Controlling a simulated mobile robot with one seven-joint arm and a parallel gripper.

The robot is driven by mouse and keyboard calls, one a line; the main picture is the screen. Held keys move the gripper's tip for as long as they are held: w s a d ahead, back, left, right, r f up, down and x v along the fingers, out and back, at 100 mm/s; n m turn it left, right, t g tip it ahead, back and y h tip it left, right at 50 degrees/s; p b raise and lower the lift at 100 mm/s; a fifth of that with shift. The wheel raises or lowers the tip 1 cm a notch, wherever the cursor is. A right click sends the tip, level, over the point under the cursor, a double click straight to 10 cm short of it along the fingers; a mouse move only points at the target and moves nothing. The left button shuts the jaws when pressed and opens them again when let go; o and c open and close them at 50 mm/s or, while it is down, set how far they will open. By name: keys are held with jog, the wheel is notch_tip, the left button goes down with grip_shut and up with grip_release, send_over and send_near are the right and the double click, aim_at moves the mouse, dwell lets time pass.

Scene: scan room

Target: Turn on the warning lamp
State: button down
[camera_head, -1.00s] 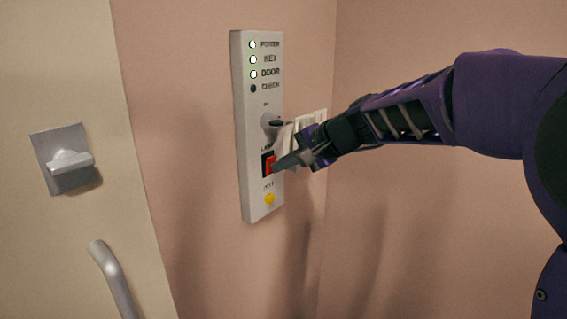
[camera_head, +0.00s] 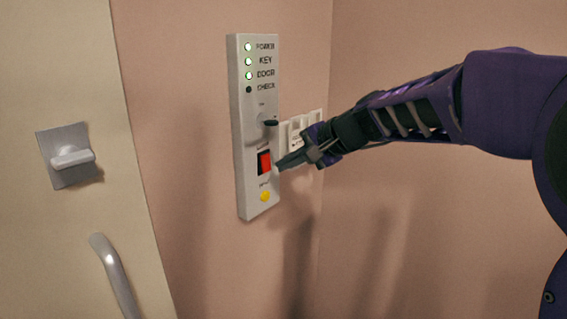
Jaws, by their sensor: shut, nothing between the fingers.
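A pale control panel (camera_head: 244,150) is mounted on the pink wall. Its POWER, KEY and DOOR lights (camera_head: 248,61) are lit, and the CHECK light (camera_head: 249,89) is dark. Below them are a key switch with a dark key (camera_head: 270,122), a red rocker switch (camera_head: 264,161) in a dark frame and a yellow button (camera_head: 265,197). My gripper (camera_head: 277,168) is shut and empty, its tip just right of the red switch. I cannot tell whether the tip touches the panel. The small label above the switch is unreadable.
A white wall plate (camera_head: 298,128) is on the wall behind my gripper. To the left is a cream door (camera_head: 60,230) with a latch knob (camera_head: 72,157) and a curved grey handle (camera_head: 112,270). The wall below and right of the panel is clear.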

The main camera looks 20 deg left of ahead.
jog(key=v, duration=1)
jog(key=shift+s+d+f+p, duration=0.2)
jog(key=shift+d+p, duration=0.1)
jog(key=shift+d, duration=0.2)
jog(key=shift+d, duration=0.1)
jog(key=shift+d, duration=0.2)
